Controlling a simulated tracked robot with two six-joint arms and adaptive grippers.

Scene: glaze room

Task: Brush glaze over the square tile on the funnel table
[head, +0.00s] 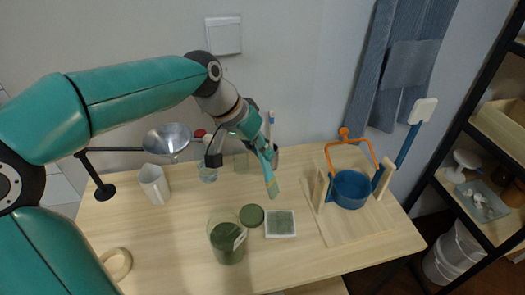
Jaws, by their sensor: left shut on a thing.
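The square tile (281,224) is grey-green with a pale border and lies flat on the light wooden table (180,262). My left gripper (263,153) hangs above the table, behind the tile, shut on a slim brush-like tool (271,184) that points down. The tool's lower end shows tan and teal and is apart from the tile. An open glass jar of dark green glaze (226,250) stands left of the tile. A round green lid (251,215) lies between them. A metal funnel (168,139) sits in a stand at the back left. My right gripper is out of view.
A wooden ring (117,263) lies front left. The front middle is clear.

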